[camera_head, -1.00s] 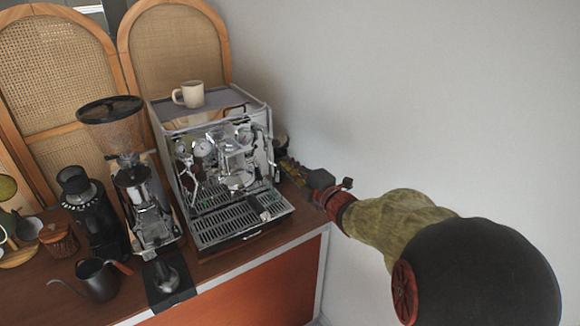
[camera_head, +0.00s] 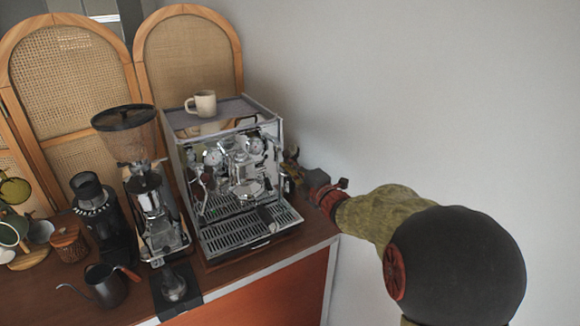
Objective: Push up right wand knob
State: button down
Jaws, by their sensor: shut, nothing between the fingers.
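The chrome espresso machine (camera_head: 236,180) stands on the brown counter, its front with gauges and group head facing me. The right wand knob cannot be clearly made out at the machine's upper right front. My gripper (camera_head: 291,163) is shut and empty, close beside the machine's right side. It reaches in from the right, at about the height of the machine's front fittings. Whether it touches the machine or the knob cannot be told. The fingertips are small and partly blend with the machine's edge.
A cream mug (camera_head: 205,103) sits on top of the machine. A grinder (camera_head: 150,205) stands to its left, with a black kettle (camera_head: 107,286) and a tamper (camera_head: 173,285) in front. The grey wall (camera_head: 430,90) is behind my arm. The counter's right end is near my gripper.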

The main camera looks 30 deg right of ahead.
notch_tip(320, 180, up, 2)
jog(key=shift+r, duration=0.1)
jog(key=s, duration=0.8)
jog(key=shift+s+f+b, duration=0.25)
jog(key=shift+f+b, duration=0.05)
jog(key=shift+b, duration=0.05)
jog(key=shift+d, duration=0.15)
dwell(0.7)
